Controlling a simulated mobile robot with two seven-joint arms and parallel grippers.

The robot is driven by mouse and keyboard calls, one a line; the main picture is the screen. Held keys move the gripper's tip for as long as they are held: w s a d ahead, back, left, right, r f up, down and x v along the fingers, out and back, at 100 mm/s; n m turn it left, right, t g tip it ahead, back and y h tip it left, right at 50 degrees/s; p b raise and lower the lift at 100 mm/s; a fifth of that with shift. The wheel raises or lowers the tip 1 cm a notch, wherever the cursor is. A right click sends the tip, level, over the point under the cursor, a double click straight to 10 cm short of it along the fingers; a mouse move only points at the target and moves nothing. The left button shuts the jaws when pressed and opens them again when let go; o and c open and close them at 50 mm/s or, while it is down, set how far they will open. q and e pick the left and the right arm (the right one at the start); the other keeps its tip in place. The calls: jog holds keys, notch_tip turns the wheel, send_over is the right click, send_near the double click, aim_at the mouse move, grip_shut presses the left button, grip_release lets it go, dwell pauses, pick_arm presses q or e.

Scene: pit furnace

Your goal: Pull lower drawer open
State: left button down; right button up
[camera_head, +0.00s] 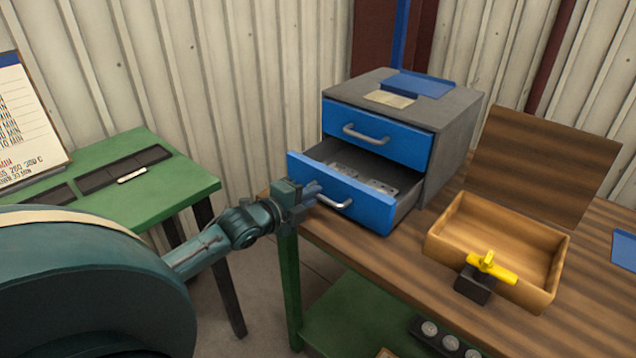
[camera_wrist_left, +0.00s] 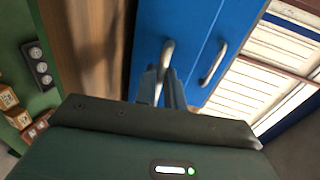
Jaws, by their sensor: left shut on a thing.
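A grey cabinet (camera_head: 452,140) with two blue drawers stands on the wooden workbench. The lower drawer (camera_head: 368,205) is pulled out, and grey metal pieces (camera_head: 362,180) show inside it. The upper drawer (camera_head: 378,133) is shut. My left gripper (camera_head: 318,194) is at the lower drawer's front, shut on its silver handle (camera_head: 336,203). In the left wrist view the fingers (camera_wrist_left: 163,88) close around the lower handle (camera_wrist_left: 167,58), with the upper drawer's handle (camera_wrist_left: 213,64) beside it. My right gripper is not in view.
An open wooden box (camera_head: 500,245) stands on the bench (camera_head: 405,262) right of the cabinet, with a yellow-handled tool (camera_head: 488,267) at its front. A green table (camera_head: 165,185) stands at left, with a floor gap between it and the bench.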

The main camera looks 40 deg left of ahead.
pick_arm(q)
jog(key=shift+v, duration=1)
jog(key=shift+f, duration=0.25)
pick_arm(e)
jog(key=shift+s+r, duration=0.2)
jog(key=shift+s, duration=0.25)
pick_arm(q)
jog(key=c, duration=1.5)
grip_release()
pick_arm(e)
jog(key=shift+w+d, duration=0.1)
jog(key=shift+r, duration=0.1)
pick_arm(q)
jog(key=p+v, duration=0.1)
jog(key=v, duration=1.2)
jog(key=shift+s+r, duration=0.1)
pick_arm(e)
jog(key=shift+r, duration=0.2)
pick_arm(q)
jog(key=shift+d, duration=0.1)
